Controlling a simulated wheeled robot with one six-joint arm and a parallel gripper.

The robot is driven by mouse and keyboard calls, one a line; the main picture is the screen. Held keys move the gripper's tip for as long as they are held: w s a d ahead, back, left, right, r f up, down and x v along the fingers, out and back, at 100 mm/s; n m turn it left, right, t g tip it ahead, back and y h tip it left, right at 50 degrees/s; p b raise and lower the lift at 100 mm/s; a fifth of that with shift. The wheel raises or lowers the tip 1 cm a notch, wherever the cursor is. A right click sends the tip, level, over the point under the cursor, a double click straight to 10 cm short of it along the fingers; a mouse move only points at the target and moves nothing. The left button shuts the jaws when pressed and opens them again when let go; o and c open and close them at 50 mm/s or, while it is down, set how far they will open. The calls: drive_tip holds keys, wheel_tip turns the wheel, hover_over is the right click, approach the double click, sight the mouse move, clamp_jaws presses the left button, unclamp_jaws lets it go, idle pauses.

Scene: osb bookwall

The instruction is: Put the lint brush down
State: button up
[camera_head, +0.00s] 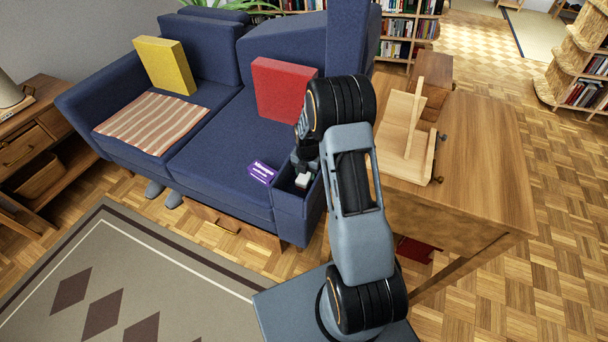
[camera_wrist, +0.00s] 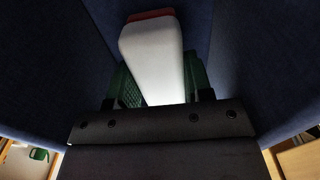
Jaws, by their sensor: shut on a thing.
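The lint brush (camera_wrist: 152,48), white with a red end, lies between the green finger pads of my gripper (camera_wrist: 160,85) in the wrist view. My gripper is shut on it. Dark blue fabric walls rise on both sides of the brush. In the head view a small white part of the brush (camera_head: 303,181) shows below my gripper (camera_head: 305,166), within the open recess of the blue sofa's armrest (camera_head: 292,208). My arm hides part of the recess. I cannot tell whether the brush touches the bottom.
A purple box (camera_head: 262,172) lies on the blue sofa seat (camera_head: 215,147) beside the armrest. A red cushion (camera_head: 283,90), a yellow cushion (camera_head: 164,66) and a striped cloth (camera_head: 150,122) are on the sofa. A wooden desk (camera_head: 480,150) with a wooden stand (camera_head: 408,140) is at right.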

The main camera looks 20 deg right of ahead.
drive_tip(key=shift+f, duration=0.15)
drive_tip(key=o, duration=1)
wheel_tip(320, 180, up, 12)
drive_tip(key=p, duration=0.3)
idle(0.4)
